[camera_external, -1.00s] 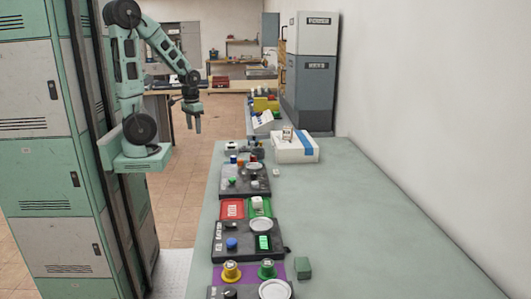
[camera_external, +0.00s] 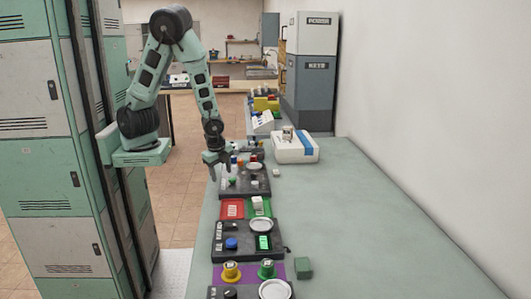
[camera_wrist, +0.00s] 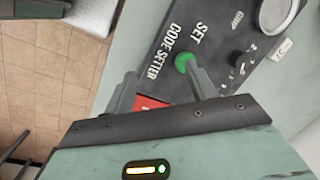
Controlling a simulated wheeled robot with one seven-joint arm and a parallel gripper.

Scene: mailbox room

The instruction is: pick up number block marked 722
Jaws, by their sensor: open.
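A small white block (camera_external: 276,173) sits on the green table just right of a black panel; it also shows in the wrist view (camera_wrist: 283,48) with dark marks I cannot read for sure. Another white block (camera_external: 257,202) lies on the green tray (camera_external: 266,212); its number is not readable. I cannot tell which block is 722. My gripper (camera_external: 217,174) is open and empty, above the panel's left side. In the wrist view, my gripper (camera_wrist: 158,84) points towards the panel, left of its green button.
The black code setter panel (camera_wrist: 150,48) carries a green button (camera_wrist: 185,62), a knob and a silver dish (camera_wrist: 278,14). A red tray (camera_external: 232,208) lies nearer the camera. A white box with a blue stripe (camera_external: 294,148) stands farther back. The table's right side is clear.

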